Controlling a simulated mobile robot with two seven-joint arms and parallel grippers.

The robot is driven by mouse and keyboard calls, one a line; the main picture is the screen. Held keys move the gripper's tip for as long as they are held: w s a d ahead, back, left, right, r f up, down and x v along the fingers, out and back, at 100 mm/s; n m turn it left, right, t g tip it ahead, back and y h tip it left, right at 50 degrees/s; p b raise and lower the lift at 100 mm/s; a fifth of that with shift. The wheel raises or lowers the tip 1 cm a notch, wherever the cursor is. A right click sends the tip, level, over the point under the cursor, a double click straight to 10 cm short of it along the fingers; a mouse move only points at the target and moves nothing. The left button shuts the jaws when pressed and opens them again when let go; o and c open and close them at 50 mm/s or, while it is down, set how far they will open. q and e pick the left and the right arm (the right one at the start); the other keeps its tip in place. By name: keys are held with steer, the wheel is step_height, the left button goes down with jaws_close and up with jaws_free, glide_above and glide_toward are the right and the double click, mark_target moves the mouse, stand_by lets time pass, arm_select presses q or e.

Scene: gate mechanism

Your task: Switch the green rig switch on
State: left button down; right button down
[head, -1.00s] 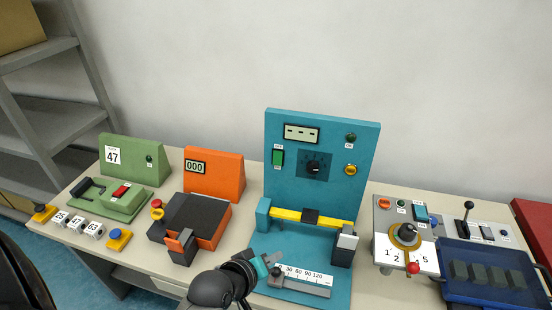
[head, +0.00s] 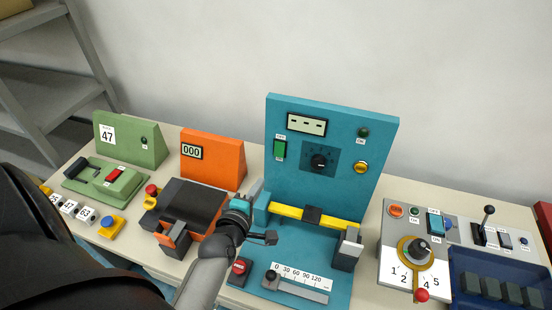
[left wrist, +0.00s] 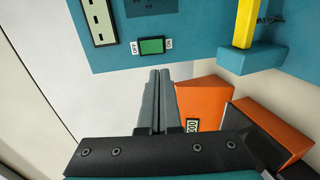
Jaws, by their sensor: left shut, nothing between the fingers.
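The green rocker switch (head: 280,150) sits on the upright teal panel (head: 330,195), at its upper left. In the left wrist view the green rocker switch (left wrist: 151,46) has a white OFF label on one side and a white ON label on the other; I cannot tell which side is pressed. My left gripper (head: 258,185) is shut and empty, in front of the panel's lower left, below the switch. In the left wrist view its closed fingers (left wrist: 159,74) point toward the switch, with no clear contact. My right gripper is not in view.
A yellow bar (head: 286,211) crosses the panel's front, with a grey-topped block (head: 347,250) at its right. An orange station (head: 214,160) with a dark box stands left of the panel. A grey control board (head: 399,240) stands right. The space before the switch looks clear.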

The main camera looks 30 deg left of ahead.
arm_select(q)
steer(key=b, duration=0.8)
glide_toward(279, 155)
steer(key=x, duration=0.4)
steer(key=shift+w+a+f, duration=0.15)
steer(key=shift+w+f, duration=0.15)
steer(key=shift+f, duration=0.05)
steer(key=shift+b+x, duration=0.9)
steer(key=shift+x, duration=0.1)
steer(key=shift+r, duration=0.15)
steer(key=shift+w+f+t+b, duration=0.2)
steer(key=shift+f+t+b, duration=0.1)
steer(key=shift+b, duration=0.45)
steer(key=shift+r, duration=0.2)
